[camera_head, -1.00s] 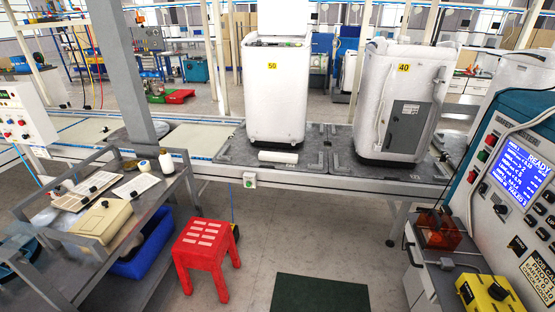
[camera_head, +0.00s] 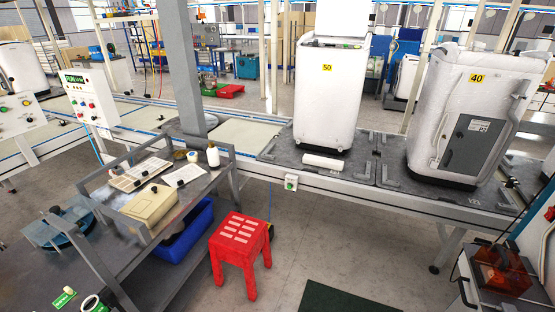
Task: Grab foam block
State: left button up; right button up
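A small white block, rounded in look, (camera_head: 323,161) lies on the grey conveyor plate in front of the white machine marked 50 (camera_head: 326,95). It may be the foam block; its material cannot be told from here. Neither of my grippers shows in the head view.
A metal cart (camera_head: 190,196) on the left holds a beige case (camera_head: 150,204), papers and bottles, with a blue bin (camera_head: 187,232) below. A red stool (camera_head: 240,246) stands before the conveyor (camera_head: 390,200). Machine 40 (camera_head: 470,120) stands to the right.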

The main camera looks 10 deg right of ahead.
aim_at(335, 165)
jog(key=i+l+u, duration=0.4)
jog(key=l, duration=0.25)
jog(key=i+l+u, duration=0.2)
jog(key=l, duration=0.15)
jog(key=l+u, duration=0.25)
jog(key=i+l+u, duration=0.2)
jog(key=l, duration=0.3)
jog(key=l+u, duration=0.2)
jog(key=l, duration=0.2)
